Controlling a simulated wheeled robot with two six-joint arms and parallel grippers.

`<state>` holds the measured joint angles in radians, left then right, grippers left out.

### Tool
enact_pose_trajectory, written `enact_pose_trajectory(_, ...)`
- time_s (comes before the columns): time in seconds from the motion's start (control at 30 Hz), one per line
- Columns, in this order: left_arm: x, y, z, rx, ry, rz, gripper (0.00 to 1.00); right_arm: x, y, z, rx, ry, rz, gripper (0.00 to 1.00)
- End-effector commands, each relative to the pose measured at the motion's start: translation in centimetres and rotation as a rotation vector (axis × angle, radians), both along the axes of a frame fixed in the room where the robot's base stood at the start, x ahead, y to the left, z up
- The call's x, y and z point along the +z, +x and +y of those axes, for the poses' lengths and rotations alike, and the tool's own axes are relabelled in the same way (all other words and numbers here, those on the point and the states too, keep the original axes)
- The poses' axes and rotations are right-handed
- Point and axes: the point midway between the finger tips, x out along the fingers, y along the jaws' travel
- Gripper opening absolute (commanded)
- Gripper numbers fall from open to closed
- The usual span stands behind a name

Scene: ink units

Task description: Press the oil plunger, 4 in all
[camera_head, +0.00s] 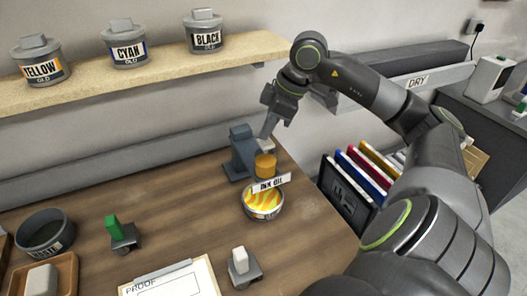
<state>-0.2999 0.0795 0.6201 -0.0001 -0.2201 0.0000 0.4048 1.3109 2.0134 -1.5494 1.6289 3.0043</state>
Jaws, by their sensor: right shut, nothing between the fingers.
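The ink oil dispenser has a blue-grey stand (239,153), an orange oil part (265,166) and an "INK OIL" label (271,183). It stands toward the back right of the wooden table. A light grey plunger top (266,145) shows just above the orange part. My right gripper (268,131) is shut and empty, pointing down at the plunger top. I cannot tell whether its fingertips touch the plunger. A round tin (263,213) with yellow and orange streaked ink sits in front of the dispenser, below the label. My left gripper is out of view.
The shelf (150,82) holds yellow (41,67), cyan (125,50) and black (206,38) ink tins. A waste pot (45,235), green-handled tool (121,235), white-handled tool (241,268) and proof clipboard (185,280) lie nearer. A rack (350,190) stands right of the table.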

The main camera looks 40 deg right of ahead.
Motion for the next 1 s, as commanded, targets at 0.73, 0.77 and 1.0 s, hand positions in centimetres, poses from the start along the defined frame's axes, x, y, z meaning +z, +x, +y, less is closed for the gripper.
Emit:
enact_pose_trajectory(0.73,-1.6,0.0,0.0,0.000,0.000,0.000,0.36,-2.0,0.0,0.0,0.001,0.001,0.002,0.00)
enact_pose_trajectory(0.77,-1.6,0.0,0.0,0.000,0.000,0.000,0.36,-2.0,0.0,0.0,0.001,0.001,0.002,0.00)
enact_pose_trajectory(1.0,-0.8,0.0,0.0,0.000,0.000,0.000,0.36,-0.9,0.0,0.0,0.001,0.001,0.002,0.00)
